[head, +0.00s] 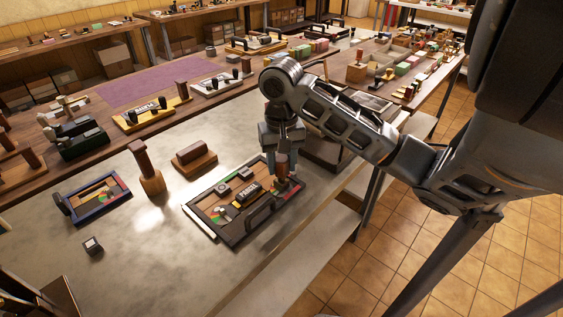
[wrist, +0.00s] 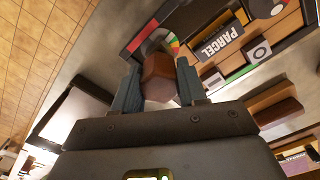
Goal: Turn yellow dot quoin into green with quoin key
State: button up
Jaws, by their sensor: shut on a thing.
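My gripper (head: 283,168) is shut on the quoin key, a tool with a brown wooden handle (wrist: 159,80). In the wrist view the grey-blue fingers (wrist: 160,88) press on both sides of the handle. The key stands roughly upright at the right end of a dark-framed forme (head: 205,227) with a block reading PARCEL (wrist: 229,39). A dial with red, yellow and green parts (wrist: 174,46) shows just past the handle, partly covered by it. The key's lower end and the quoin's yellow dot are hidden, so I cannot tell whether the key is seated.
A blue-framed forme (head: 100,211), a wooden-handled tool (head: 147,170) and a brown block on a wooden base (head: 195,158) stand on the grey table to the left. A small dark block (head: 92,246) lies near the front. A black handle (head: 260,214) rises at the forme's front edge.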

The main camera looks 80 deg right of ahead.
jog(key=shift+r, duration=1.6)
jog(key=shift+r, duration=2.4)
